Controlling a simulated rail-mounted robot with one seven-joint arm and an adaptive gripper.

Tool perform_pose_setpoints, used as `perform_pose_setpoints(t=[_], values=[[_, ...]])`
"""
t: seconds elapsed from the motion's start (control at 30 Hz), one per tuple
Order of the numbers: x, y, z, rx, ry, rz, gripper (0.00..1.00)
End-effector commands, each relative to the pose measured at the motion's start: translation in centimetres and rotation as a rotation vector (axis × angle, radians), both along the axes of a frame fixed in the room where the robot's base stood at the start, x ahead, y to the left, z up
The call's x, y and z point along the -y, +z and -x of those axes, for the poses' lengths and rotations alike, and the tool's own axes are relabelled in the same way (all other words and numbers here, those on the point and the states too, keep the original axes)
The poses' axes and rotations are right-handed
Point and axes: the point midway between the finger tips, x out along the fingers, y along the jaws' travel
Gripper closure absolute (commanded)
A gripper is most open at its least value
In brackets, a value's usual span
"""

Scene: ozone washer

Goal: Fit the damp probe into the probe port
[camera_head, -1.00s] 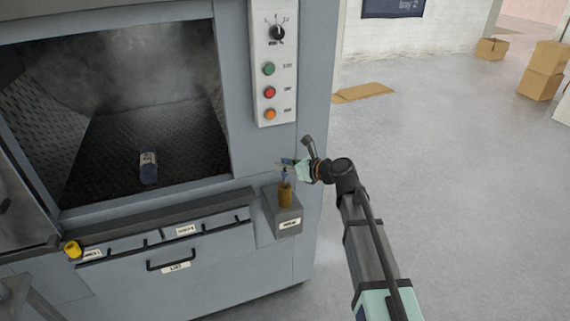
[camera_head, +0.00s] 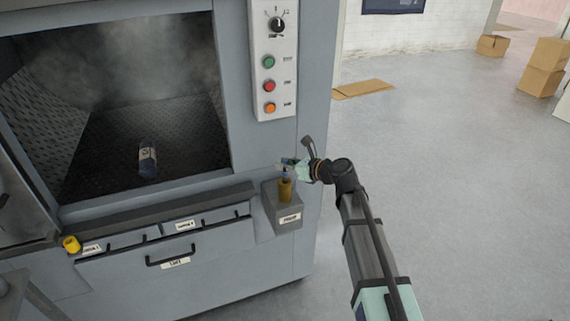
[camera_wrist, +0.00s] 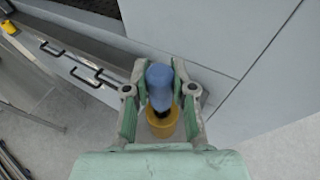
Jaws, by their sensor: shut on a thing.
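My gripper (camera_head: 288,165) is shut on the blue damp probe (camera_head: 286,174), just above the brass-yellow probe port (camera_head: 286,192). The port is an upright cylinder on a grey box at the washer's front right. In the wrist view, the probe's rounded blue top (camera_wrist: 160,76) sits between the green fingers (camera_wrist: 160,105). The yellow port (camera_wrist: 163,122) shows directly beneath it, roughly in line. The probe's lower end is hidden, so I cannot tell how far it is inside the port.
The washer's open chamber (camera_head: 110,140) holds a blue-and-white bottle (camera_head: 148,160). A yellow cylinder (camera_head: 72,244) lies at the front ledge's left end. Drawer handles (camera_head: 168,258) project below. Floor to the right (camera_head: 450,170) is clear; cardboard boxes (camera_head: 540,70) stand far back.

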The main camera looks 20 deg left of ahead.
Motion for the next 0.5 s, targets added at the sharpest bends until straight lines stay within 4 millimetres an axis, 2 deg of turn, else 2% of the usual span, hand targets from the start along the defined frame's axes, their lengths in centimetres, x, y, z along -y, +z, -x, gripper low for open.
perform_pose_setpoints(t=[0.5], values=[[0.0, -1.3, 0.0, 0.000, 0.000, 0.000, 1.00]])
